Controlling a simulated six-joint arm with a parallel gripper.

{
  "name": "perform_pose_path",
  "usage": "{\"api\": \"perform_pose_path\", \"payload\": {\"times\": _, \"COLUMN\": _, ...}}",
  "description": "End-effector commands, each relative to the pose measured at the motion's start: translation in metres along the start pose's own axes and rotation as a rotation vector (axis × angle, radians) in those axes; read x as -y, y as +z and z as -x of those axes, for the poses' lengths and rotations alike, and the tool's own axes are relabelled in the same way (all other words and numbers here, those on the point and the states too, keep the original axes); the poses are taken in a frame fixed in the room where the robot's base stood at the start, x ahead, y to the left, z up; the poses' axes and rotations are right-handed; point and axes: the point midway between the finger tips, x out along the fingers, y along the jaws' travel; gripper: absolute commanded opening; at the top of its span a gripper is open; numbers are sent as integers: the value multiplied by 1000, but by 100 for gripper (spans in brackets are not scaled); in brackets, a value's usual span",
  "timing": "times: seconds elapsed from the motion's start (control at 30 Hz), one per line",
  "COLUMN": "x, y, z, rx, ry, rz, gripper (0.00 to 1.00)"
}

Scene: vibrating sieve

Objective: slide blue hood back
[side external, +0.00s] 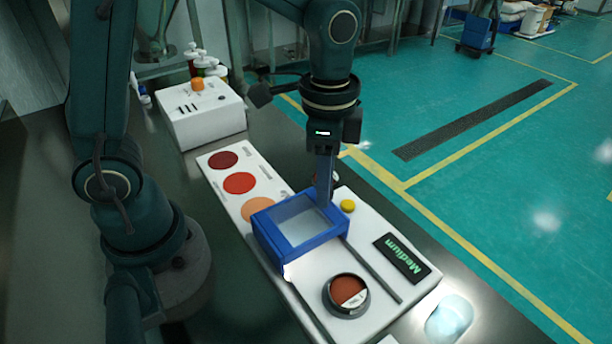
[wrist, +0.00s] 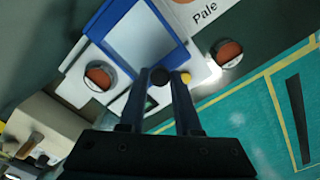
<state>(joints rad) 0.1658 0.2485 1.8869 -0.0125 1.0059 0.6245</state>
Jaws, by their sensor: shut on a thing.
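The blue hood (side external: 336,230) is a box-like blue frame with a clear top window, lying across the white machine base (side external: 375,222). In the wrist view the hood (wrist: 178,50) is at the upper middle. My gripper (side external: 325,200) points down at the hood's far right corner. In the wrist view my gripper (wrist: 161,77) has its fingers on either side of a round black knob (wrist: 160,76) at the hood's edge, shut on it. How the knob joins the hood is hidden.
A round dish of reddish powder (side external: 349,289) sits on the base in front of the hood, near a rail (side external: 373,273). A "Medium" display (side external: 402,260) and yellow button (side external: 347,206) lie right. A colour card (side external: 215,178) and white box (side external: 205,120) stand behind.

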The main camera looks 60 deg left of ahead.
Motion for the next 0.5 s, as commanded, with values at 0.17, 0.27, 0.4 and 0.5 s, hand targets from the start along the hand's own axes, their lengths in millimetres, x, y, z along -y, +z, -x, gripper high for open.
{"api": "perform_pose_path", "payload": {"times": 0.17, "x": 5, "y": 2, "z": 1, "rx": 4, "ry": -17, "rz": -3, "gripper": 0}}
{"api": "perform_pose_path", "payload": {"times": 0.27, "x": 5, "y": 2, "z": 1, "rx": 4, "ry": -17, "rz": -1, "gripper": 39}}
{"api": "perform_pose_path", "payload": {"times": 0.4, "x": 4, "y": 2, "z": 1, "rx": 5, "ry": -14, "rz": -1, "gripper": 62}}
{"api": "perform_pose_path", "payload": {"times": 0.5, "x": 4, "y": 2, "z": 0, "rx": 5, "ry": -12, "rz": -1, "gripper": 62}}
